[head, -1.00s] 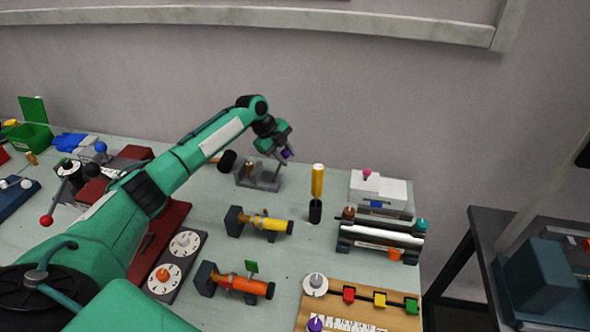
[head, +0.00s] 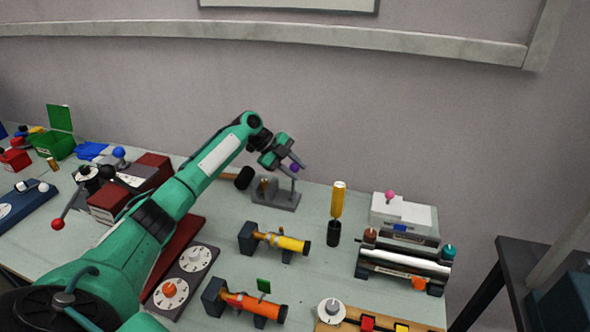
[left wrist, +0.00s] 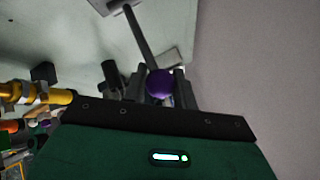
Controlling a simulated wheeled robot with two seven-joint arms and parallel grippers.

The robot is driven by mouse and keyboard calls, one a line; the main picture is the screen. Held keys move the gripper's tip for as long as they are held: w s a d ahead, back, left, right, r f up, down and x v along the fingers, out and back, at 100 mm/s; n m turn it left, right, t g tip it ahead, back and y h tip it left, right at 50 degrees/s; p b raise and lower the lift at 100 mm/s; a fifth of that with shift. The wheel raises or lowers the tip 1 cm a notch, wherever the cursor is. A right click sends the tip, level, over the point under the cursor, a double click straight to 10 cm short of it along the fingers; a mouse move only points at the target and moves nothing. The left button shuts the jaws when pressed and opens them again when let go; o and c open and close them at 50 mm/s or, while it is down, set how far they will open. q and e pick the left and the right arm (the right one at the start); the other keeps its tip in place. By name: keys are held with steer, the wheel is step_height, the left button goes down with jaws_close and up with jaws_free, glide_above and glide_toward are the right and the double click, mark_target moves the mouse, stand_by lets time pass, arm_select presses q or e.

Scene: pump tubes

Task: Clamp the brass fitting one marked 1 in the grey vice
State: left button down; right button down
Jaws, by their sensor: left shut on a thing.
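The grey vice (head: 285,201) stands near the back of the table. A small brass-coloured piece (head: 263,184) sits upright between its jaws; its mark is too small to read, and I cannot tell how tightly it is held. The vice's lever ends in a purple ball (head: 295,168). My left gripper (head: 291,163) is shut on this purple ball, above the right end of the vice. In the left wrist view the purple ball (left wrist: 160,83) sits between the two fingers, with the grey lever (left wrist: 139,35) running away from it. My right gripper is not in view.
A dark-headed hammer-like tool (head: 244,178) lies just left of the vice. A yellow-topped post (head: 338,200) and a white box (head: 415,217) stand to its right. Yellow (head: 280,242) and orange (head: 252,305) tubes lie in front. Another brass piece (head: 53,163) is far left.

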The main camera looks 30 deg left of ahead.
arm_select(q)
steer(key=c, duration=1.1)
jaws_free()
steer(key=shift+w, duration=0.1)
steer(key=shift+c, duration=0.2)
steer(key=shift+f, duration=0.1)
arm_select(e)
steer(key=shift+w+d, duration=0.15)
arm_select(q)
steer(key=b+v, duration=0.2)
steer(key=v, duration=0.5)
steer(key=shift+a, duration=0.15)
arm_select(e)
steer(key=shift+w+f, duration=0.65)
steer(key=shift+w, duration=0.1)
